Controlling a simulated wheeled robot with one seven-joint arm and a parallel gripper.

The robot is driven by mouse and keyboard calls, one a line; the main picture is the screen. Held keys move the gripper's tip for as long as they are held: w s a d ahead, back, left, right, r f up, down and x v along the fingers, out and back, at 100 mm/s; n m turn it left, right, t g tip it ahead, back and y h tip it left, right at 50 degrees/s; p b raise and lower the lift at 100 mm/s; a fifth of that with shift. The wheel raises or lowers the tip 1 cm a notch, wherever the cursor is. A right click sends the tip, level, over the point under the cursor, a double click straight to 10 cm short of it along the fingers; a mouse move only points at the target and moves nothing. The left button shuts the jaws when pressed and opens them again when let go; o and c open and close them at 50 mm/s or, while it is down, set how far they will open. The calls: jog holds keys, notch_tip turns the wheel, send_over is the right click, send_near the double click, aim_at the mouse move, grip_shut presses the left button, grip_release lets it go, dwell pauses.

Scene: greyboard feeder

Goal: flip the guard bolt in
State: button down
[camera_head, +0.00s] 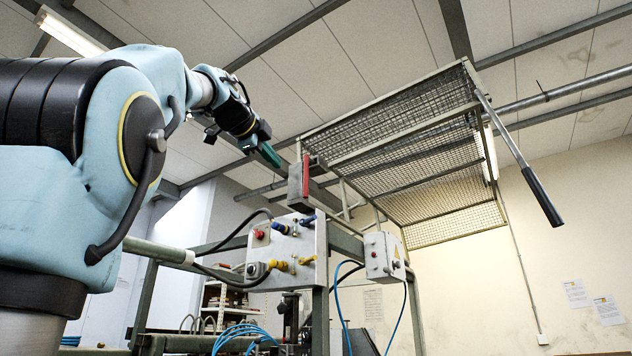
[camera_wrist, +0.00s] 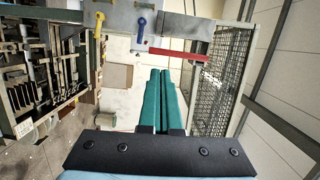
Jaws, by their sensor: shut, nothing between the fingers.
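The mesh guard (camera_head: 420,150) is raised and tilted above the machine frame. A red bar (camera_head: 306,180) stands upright on a grey block at the guard's near lower corner; I take it for the guard bolt, but no label shows. In the wrist view the red bar (camera_wrist: 180,54) lies almost crosswise, just beyond my fingertips. My gripper (camera_head: 270,156) is up and left of the red bar, apart from it in the head view. Its green fingers (camera_wrist: 161,74) are together and empty. The bolt's far end and seat are not clear.
A panel (camera_head: 300,245) with yellow and blue handles and a red button sits below the bar. A grey box (camera_head: 383,258) is to its right. A black-gripped lever (camera_head: 540,195) hangs from the guard. Hoses and frame posts (camera_head: 320,315) crowd the space below.

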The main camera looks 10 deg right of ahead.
aim_at(305, 183)
jog(key=shift+s+d+r+m, duration=0.25)
jog(key=shift+s+r+m, duration=0.15)
jog(key=shift+s+r, duration=0.25)
jog(key=shift+w+d, duration=0.1)
jog(key=shift+w, duration=0.05)
jog(key=p+x, duration=0.2)
jog(key=x, duration=0.2)
jog(key=p+x, duration=0.2)
jog(key=x, duration=0.2)
jog(key=p+x, duration=0.2)
jog(key=x, duration=0.2)
jog(key=shift+w+d+r+p, duration=0.15)
jog(key=shift+w+r+p, duration=0.1)
jog(key=shift+p, duration=0.15)
jog(key=shift+w+d+p, duration=0.3)
jog(key=shift+w, duration=0.1)
jog(key=shift+w+d+f, duration=0.1)
jog(key=shift+f, duration=0.05)
